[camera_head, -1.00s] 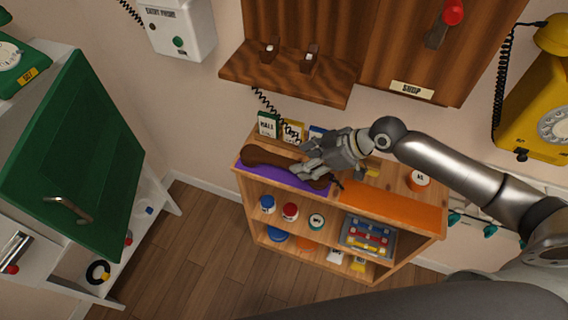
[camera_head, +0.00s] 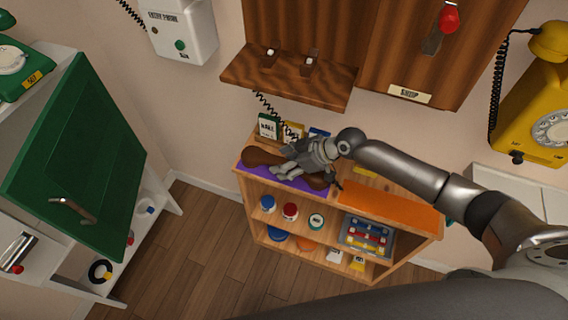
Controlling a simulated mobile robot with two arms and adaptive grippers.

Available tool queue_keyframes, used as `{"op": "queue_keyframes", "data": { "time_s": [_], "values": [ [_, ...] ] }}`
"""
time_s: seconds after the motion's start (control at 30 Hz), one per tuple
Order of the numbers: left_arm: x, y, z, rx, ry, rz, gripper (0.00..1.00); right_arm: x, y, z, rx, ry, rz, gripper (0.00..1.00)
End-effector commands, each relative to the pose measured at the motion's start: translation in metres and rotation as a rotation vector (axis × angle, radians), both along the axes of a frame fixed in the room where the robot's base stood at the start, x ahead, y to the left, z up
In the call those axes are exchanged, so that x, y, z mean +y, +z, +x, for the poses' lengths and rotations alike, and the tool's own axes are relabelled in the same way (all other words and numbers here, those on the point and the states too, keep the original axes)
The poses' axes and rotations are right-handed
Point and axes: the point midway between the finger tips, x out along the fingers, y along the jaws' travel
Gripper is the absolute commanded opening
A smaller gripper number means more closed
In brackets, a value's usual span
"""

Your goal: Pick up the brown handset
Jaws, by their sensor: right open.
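The brown handset (camera_head: 260,159) lies on a purple mat (camera_head: 292,183) on the top of the wooden shelf unit, at its left part. Its left end and a bit of its right end show; its middle is hidden behind my right gripper. My right gripper (camera_head: 281,170) is open and sits over the middle of the handset, fingers pointing left and down. I cannot tell whether the fingers touch the handset. My left gripper is not in view.
An orange mat (camera_head: 390,207) covers the unit's right part. Small boxes (camera_head: 268,127) stand behind the handset, with a black coiled cord near them. A wooden wall ledge (camera_head: 285,82) hangs above. A yellow phone (camera_head: 537,112) is at the right, a green door (camera_head: 75,160) at the left.

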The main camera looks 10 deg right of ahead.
Motion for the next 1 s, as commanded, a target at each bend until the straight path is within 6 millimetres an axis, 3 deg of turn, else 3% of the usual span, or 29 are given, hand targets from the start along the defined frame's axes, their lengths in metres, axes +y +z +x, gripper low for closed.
{"op": "queue_keyframes", "data": {
  "time_s": [0.33,0.73,1.0],
  "values": [
    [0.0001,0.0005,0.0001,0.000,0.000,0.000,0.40,0.0044,-0.0057,0.0031,-0.001,0.001,0.000,0.54],
    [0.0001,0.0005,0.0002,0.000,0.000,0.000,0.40,0.0041,-0.0056,0.0029,0.000,0.001,-0.001,0.02],
    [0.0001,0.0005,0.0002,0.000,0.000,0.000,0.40,0.0042,-0.0043,0.0035,-0.002,0.000,0.000,0.00]
  ]
}}
